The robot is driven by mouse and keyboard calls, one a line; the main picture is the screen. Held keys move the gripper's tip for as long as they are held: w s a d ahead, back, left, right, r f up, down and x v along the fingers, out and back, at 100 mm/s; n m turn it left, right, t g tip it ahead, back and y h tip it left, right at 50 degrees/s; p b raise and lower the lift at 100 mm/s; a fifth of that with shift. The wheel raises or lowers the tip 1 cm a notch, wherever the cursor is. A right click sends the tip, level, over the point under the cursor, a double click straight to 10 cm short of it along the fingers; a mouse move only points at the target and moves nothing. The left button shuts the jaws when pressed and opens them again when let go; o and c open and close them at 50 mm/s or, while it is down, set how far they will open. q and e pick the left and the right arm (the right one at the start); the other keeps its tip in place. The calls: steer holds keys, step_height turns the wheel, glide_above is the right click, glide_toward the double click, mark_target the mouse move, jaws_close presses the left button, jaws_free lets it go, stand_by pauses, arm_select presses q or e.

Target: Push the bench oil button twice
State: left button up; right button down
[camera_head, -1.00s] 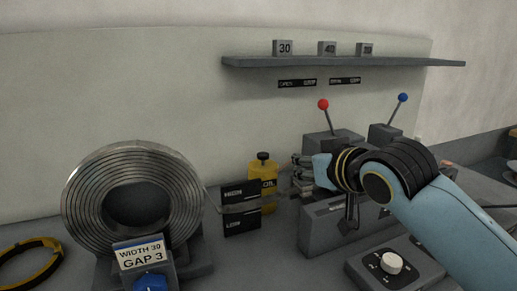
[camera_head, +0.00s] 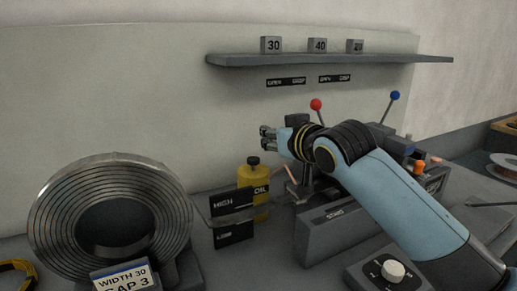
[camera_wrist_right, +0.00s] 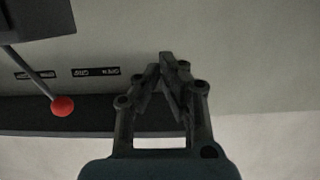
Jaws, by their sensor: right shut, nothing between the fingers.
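A yellow oil bottle (camera_head: 262,206) with a dark cap (camera_head: 253,161) stands on the bench behind the black HIGH and LOW plates, its OIL label partly showing. The cap on top looks like the button. My right gripper (camera_head: 266,138) is shut and empty, raised above and slightly right of the cap, pointing left and apart from it. In the right wrist view my right gripper (camera_wrist_right: 166,62) has its fingertips together with nothing between them. My left gripper is not in view.
A metal coil (camera_head: 105,225) stands at the left with a WIDTH 30 GAP 3 sign (camera_head: 124,279). Levers with a red knob (camera_head: 316,104) and a blue knob (camera_head: 395,95) rise behind my right arm. A shelf (camera_head: 330,60) with number blocks is above. A dial (camera_head: 392,270) sits front right.

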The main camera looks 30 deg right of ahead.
glide_above(253, 161)
steer(key=d, duration=0.1)
steer(key=f, duration=0.4)
steer(key=shift+s+d+f+p, duration=0.1)
steer(key=shift+s+f+p, duration=0.2)
steer(key=shift+f, duration=0.05)
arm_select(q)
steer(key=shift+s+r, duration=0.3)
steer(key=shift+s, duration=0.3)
arm_select(e)
steer(key=shift+f, duration=0.45)
